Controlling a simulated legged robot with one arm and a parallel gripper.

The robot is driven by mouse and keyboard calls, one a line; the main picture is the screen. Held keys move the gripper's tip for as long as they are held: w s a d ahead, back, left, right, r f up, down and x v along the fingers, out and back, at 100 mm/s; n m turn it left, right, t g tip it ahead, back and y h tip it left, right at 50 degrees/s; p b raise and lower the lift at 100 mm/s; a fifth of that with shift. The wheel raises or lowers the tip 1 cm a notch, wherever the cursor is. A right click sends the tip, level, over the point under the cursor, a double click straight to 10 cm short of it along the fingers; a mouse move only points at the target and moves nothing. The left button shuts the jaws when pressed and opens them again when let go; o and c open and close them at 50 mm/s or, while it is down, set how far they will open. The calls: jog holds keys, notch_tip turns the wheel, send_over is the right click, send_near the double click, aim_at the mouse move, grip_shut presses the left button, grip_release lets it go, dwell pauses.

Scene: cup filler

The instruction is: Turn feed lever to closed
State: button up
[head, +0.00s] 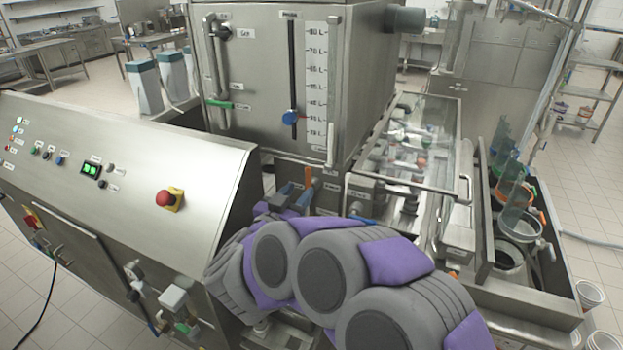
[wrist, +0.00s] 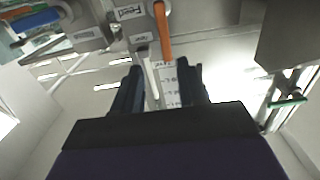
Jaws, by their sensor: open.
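The orange feed lever (head: 308,176) stands upright at the foot of the steel tank in the head view. In the wrist view the orange lever (wrist: 163,32) is at the top centre, beside a label that appears to read Feed. My gripper (head: 294,197) is just in front of and below the lever in the head view. In the wrist view my gripper (wrist: 160,86) has its two dark fingers apart, with nothing held between them. The lever lies beyond the fingertips, roughly in line with the gap, and appears apart from them. My arm hides the lower surroundings in the head view.
The steel tank (head: 262,60) with its litre scale (head: 315,75) rises behind the lever. A control panel (head: 110,150) with a red emergency button (head: 165,198) is at left. A glass-covered unit (head: 410,135) and a bin of bottles (head: 520,200) are at right.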

aim_at(307, 176)
jog(key=b+x, duration=0.1)
jog(key=x, duration=0.3)
jog(key=b+x, duration=0.1)
jog(key=x, duration=0.4)
jog(key=shift+a+f, duration=0.1)
jog(key=shift+a, duration=0.75)
jog(key=c, duration=0.4)
jog(key=shift+d, duration=0.15)
jog(key=c, duration=0.4)
jog(key=shift+d, duration=0.15)
grip_shut()
